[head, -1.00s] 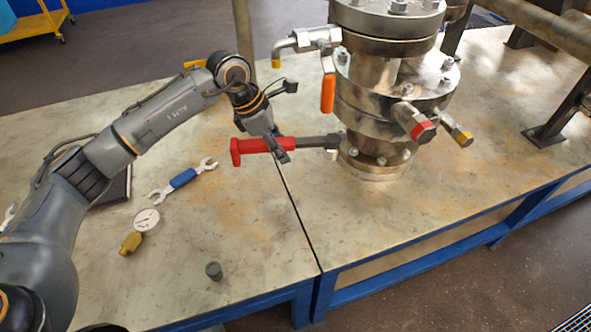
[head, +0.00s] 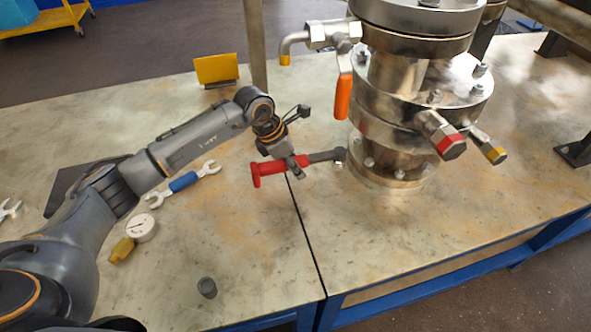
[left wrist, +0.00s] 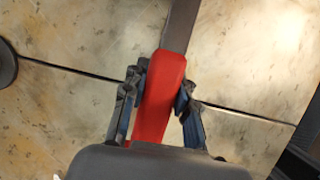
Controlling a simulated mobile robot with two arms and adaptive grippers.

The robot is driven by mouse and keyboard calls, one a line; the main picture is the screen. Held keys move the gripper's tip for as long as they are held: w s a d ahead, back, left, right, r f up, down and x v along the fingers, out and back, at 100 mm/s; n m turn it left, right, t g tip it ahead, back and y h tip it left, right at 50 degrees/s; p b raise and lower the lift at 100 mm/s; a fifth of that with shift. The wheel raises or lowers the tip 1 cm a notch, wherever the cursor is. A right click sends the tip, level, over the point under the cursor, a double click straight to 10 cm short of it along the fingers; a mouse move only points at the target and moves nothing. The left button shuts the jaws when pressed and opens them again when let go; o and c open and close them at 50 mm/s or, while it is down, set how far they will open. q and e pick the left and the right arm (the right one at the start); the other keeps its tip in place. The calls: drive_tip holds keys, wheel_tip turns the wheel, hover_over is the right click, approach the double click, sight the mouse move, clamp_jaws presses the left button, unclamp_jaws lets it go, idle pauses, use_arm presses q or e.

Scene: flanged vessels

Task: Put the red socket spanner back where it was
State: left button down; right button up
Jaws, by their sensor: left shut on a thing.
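The red socket spanner (head: 272,168) has a red handle and a grey shaft with a socket at its right end. My left gripper (head: 296,166) is shut on the red handle and holds the spanner roughly level above the bench. In the left wrist view the red handle (left wrist: 158,98) lies between the two fingers (left wrist: 160,100), with the grey shaft leading away at the top. The socket end is near the base of the flanged vessel (head: 400,110); I cannot tell whether it touches. My right gripper is not in view.
On the bench (head: 250,245) lie a blue-handled wrench (head: 184,181), a pressure gauge (head: 141,228) with a brass fitting, and a small grey cylinder (head: 207,288). A yellow sign (head: 217,69) stands behind. The orange valve handle (head: 343,97) hangs beside the vessel. The bench front is mostly clear.

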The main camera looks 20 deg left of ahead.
use_arm(q)
drive_tip(key=shift+f, duration=0.7)
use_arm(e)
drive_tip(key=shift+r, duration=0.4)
use_arm(q)
drive_tip(key=c, duration=1)
unclamp_jaws()
drive_tip(key=shift+f, duration=0.1)
drive_tip(key=shift+c, duration=0.2)
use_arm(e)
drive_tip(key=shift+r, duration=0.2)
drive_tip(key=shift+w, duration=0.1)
use_arm(q)
drive_tip(key=shift+a+r, duration=0.1)
drive_tip(key=shift+r, duration=0.25)
drive_tip(key=p+v, duration=0.1)
drive_tip(key=v, duration=1)
drive_tip(key=shift+s+r, duration=0.2)
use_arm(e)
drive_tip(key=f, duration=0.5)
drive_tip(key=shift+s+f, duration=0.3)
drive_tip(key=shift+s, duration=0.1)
